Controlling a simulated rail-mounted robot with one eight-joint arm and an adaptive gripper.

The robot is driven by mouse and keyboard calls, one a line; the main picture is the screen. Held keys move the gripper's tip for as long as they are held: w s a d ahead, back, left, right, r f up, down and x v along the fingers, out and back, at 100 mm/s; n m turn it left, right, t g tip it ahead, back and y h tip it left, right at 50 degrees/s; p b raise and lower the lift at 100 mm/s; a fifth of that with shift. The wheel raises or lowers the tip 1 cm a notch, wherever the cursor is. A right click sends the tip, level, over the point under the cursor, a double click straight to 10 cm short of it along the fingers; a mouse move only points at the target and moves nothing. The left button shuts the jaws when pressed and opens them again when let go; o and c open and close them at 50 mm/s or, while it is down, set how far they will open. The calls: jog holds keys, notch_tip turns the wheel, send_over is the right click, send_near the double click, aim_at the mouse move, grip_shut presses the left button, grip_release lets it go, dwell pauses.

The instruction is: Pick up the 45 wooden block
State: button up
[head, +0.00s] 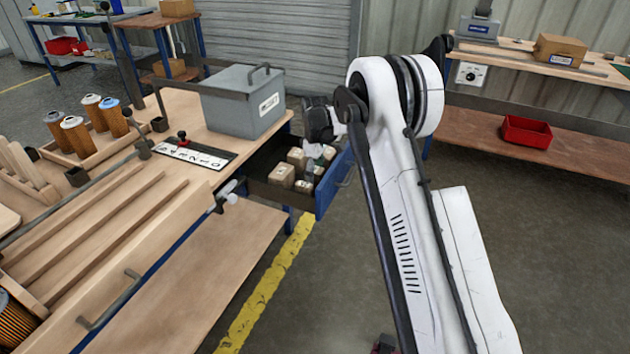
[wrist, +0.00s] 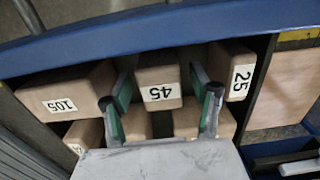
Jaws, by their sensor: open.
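The 45 wooden block (wrist: 159,78) is a light brown block with a white label reading 45, upside down in the wrist view. It sits among other blocks in an open blue drawer (head: 328,190). My gripper (wrist: 160,100) is open above the drawer. Its two green-padded fingers stand on either side of the 45 block in the picture, with gaps. I cannot tell how far the fingertips are above the block. In the head view, my arm and gripper partly hide the drawer's contents, and I cannot single out the 45 block there.
A block labelled 105 (wrist: 65,92) is left of the 45 block, and one labelled 25 (wrist: 233,72) is right. More blocks lie behind the fingers. The drawer's blue front wall (wrist: 150,30) runs close by. A grey toolbox (head: 242,103) stands on the bench above.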

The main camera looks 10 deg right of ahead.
notch_tip(320, 180, down, 3)
jog(key=shift+f+b, duration=0.15)
jog(key=shift+b, duration=0.25)
jog(key=c, duration=1.3)
